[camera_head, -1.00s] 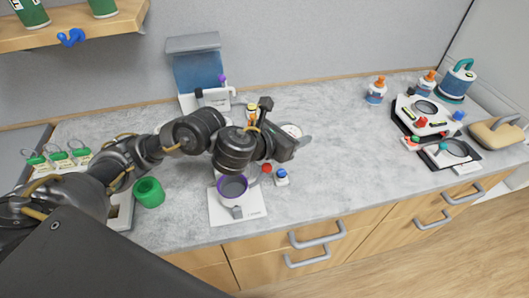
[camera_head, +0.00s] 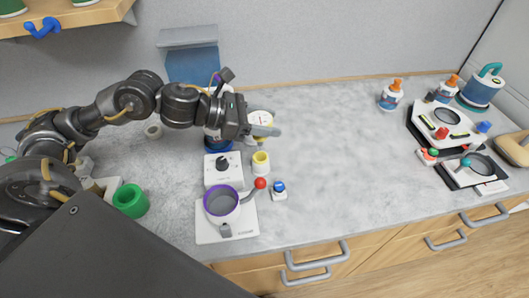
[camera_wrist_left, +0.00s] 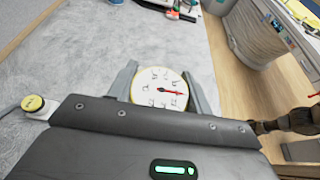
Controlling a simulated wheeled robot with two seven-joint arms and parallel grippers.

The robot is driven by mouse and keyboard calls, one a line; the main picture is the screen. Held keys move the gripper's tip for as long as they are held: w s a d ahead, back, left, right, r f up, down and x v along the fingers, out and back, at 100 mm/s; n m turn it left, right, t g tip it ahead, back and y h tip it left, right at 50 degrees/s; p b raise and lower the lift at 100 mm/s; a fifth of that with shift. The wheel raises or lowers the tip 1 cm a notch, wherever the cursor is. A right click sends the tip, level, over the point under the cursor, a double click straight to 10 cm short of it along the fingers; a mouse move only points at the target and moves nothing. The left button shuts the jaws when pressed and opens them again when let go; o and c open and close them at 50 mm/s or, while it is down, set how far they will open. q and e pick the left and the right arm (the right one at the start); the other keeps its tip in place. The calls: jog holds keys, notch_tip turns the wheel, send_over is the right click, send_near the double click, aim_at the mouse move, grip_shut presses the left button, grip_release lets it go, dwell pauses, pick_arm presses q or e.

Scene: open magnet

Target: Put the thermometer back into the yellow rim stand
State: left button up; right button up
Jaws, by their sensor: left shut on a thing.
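The thermometer (camera_head: 260,118) is a round white dial with a yellow rim. In the left wrist view the thermometer (camera_wrist_left: 160,87) faces me, its red needle pointing right. My left gripper (camera_head: 268,125) is shut on it, one finger on each side of the dial (camera_wrist_left: 161,90). The yellow rim stand (camera_head: 260,162), a small white cup with a yellow rim, stands on the counter just below the dial in the head view, apart from it. My right gripper is not in view.
A purple-rimmed cup (camera_head: 221,203) stands on a white plate beside a red knob (camera_head: 260,183). A blue-topped item (camera_head: 279,190) stands close to the stand. A green ring (camera_head: 130,201) lies at left. Devices (camera_head: 445,125) fill the right end. The counter's middle is clear.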

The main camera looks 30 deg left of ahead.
pick_arm(q)
notch_tip(320, 180, down, 3)
jog(key=shift+a+r, duration=0.1)
jog(key=shift+w+f, duration=0.1)
jog(key=shift+f, duration=0.45)
notch_tip(320, 180, down, 4)
jog(key=shift+r+p, duration=0.1)
jog(key=shift+p, duration=0.25)
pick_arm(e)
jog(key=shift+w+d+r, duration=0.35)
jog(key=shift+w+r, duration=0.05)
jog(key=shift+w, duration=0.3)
